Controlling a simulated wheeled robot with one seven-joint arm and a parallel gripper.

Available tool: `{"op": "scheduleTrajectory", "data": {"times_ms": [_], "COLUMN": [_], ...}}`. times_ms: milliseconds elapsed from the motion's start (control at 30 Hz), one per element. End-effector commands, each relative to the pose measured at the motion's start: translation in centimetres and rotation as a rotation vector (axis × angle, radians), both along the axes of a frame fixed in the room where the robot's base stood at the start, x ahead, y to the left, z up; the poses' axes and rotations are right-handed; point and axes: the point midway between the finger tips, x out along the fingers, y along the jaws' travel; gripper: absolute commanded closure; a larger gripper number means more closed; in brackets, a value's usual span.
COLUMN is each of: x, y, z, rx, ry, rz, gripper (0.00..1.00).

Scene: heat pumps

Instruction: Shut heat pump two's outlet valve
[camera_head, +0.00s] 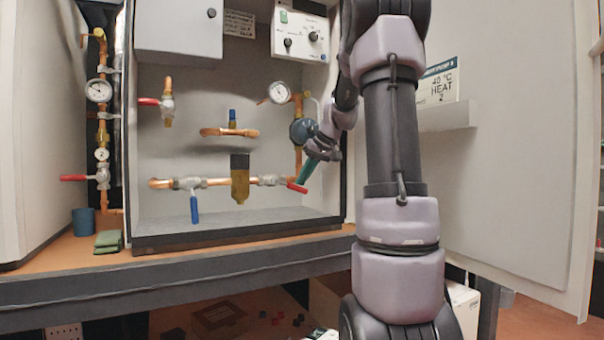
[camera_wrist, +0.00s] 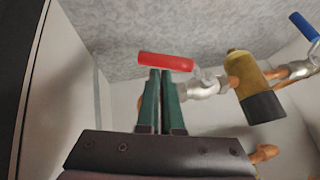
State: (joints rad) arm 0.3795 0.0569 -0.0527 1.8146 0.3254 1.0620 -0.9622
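A red-handled valve (camera_head: 297,187) sits at the lower right end of the bottom copper pipe. Its red lever also shows in the wrist view (camera_wrist: 165,61), lying crosswise at my fingertips. My gripper (camera_head: 304,181) has green fingers, close together with only a thin gap, and the lever is not between them. I cannot tell whether the tips touch it. Another red-handled valve (camera_head: 150,101) is at the upper left inside. No readable label shows which is the outlet.
A blue-handled valve (camera_head: 194,205) and a brass filter (camera_head: 240,180) share the bottom pipe. A gauge (camera_head: 279,92) and a dark round part (camera_head: 303,131) are close to my wrist. The cabinet's right wall is close by. A blue cup (camera_head: 83,221) stands outside at left.

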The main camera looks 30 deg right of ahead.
Motion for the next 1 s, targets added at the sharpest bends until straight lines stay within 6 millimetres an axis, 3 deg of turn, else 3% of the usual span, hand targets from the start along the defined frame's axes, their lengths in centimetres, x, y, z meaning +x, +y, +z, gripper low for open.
{"op": "scheduleTrajectory", "data": {"times_ms": [467,1000], "x": [-0.1,-0.2], "y": [0.3,2.5], "z": [-3.9,-7.3], "rx": [-0.001,0.011], "ry": [0.006,0.007], "rz": [0.001,0.002], "gripper": [1.00,1.00]}}
